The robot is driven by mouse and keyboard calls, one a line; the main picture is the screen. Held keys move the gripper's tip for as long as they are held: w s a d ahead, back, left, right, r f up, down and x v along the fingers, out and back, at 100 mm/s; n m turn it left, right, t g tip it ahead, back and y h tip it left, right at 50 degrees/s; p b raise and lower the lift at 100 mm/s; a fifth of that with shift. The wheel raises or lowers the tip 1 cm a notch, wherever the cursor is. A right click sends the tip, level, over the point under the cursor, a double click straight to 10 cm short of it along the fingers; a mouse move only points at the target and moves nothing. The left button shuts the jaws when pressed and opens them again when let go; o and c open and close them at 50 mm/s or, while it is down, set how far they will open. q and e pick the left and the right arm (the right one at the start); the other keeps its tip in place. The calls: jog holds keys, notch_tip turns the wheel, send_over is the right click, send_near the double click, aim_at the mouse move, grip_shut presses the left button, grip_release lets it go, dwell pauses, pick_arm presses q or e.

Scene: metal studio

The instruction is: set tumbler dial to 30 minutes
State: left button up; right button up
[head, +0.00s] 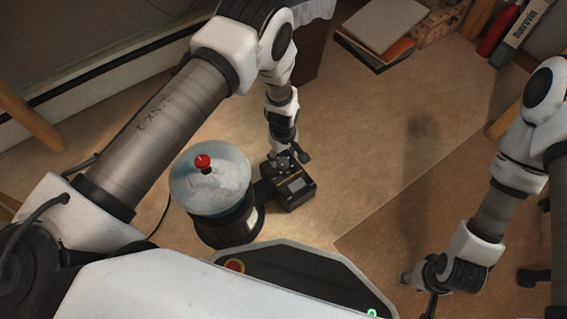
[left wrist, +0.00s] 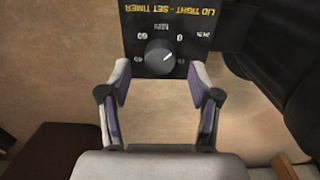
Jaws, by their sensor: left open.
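The tumbler (head: 212,190) is a drum with a pale, cloudy top and a red knob, standing upright on the floor. Its black control box (head: 290,190) is attached at its right. In the left wrist view the black panel (left wrist: 195,15) reads "LID TIGHT - SET TIMER" upside down. The round grey dial (left wrist: 159,58) has a light pointer mark aimed up and right, toward the side of the 0 label. My left gripper (left wrist: 158,82) is open, its fingers apart on either side just below the dial; it also shows over the box (head: 289,158). My right gripper (head: 432,295) hangs at lower right, away from the tumbler; its jaws are unclear.
Books (head: 385,30) lie on the floor at the back. A red cylinder (head: 497,35) and a binder (head: 520,30) stand at the back right. The floor (head: 370,150) right of the control box is clear.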

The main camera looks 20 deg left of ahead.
aim_at(283, 161)
pick_arm(q)
notch_tip(283, 161, down, 3)
jog(key=shift+b, duration=0.45)
pick_arm(e)
jog(key=shift+f, duration=0.85)
pick_arm(q)
jog(key=shift+c, duration=0.3)
jog(key=c, duration=1.1)
jog(key=shift+r, duration=0.1)
pick_arm(e)
jog(key=shift+r, duration=0.2)
